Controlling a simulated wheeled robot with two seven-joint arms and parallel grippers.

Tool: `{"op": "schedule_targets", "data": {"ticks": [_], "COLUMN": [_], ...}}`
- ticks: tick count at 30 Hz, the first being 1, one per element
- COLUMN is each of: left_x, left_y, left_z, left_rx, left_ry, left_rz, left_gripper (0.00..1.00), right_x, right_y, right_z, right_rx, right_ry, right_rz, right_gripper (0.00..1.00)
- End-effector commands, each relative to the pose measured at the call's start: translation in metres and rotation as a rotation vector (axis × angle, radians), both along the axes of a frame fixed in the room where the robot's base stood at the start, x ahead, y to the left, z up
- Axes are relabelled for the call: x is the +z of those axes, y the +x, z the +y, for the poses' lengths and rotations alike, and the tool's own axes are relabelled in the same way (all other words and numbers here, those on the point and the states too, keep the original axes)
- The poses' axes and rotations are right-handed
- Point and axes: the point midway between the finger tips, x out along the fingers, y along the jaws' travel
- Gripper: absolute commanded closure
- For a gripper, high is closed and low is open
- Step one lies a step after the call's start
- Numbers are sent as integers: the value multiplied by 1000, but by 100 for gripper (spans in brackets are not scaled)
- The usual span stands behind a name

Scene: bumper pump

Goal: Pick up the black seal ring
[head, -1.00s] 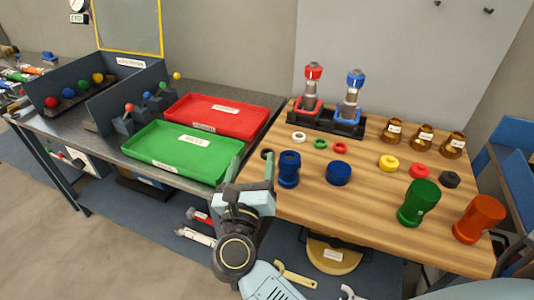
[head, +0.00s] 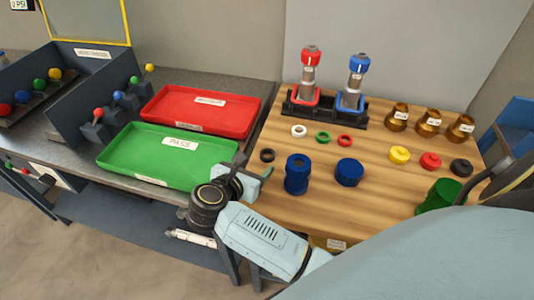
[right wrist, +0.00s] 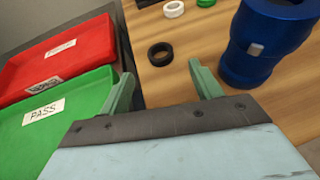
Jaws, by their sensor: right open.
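The black seal ring (head: 267,155) lies flat on the wooden table near its left edge, left of the blue pump body (head: 296,175). My right gripper (head: 253,169) is open and empty, just in front of the ring at the table's left edge. In the right wrist view the ring (right wrist: 160,54) shows beyond the gap between the two green fingertips (right wrist: 160,72), with the blue body right of the right finger. The fingers are apart from the ring. My left gripper is not in view.
A green PASS tray (head: 110,160) and a red tray (head: 150,110) stand left of the ring. White (head: 299,131), green (head: 323,138) and red (head: 344,140) rings lie behind it. A blue cap (head: 349,172) stands right. My arm hides the front right.

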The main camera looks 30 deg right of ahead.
Motion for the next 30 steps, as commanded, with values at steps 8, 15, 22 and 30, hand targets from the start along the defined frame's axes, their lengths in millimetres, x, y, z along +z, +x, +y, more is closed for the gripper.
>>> {"op": "schedule_targets", "data": {"ticks": [8,15,22,30], "left_x": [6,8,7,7], "left_y": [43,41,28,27], "left_z": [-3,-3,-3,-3], "left_rx": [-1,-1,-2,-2], "left_ry": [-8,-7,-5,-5], "left_rz": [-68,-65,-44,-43], "left_gripper": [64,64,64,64], "right_x": [-6,-19,-21,-21], "right_y": [11,23,25,25], "right_z": [-22,-46,-47,-47], "right_rx": [-1,0,0,0], "right_ry": [-7,-3,1,0], "right_rz": [-1,2,0,1], "right_gripper": [36,36,36,65]}}
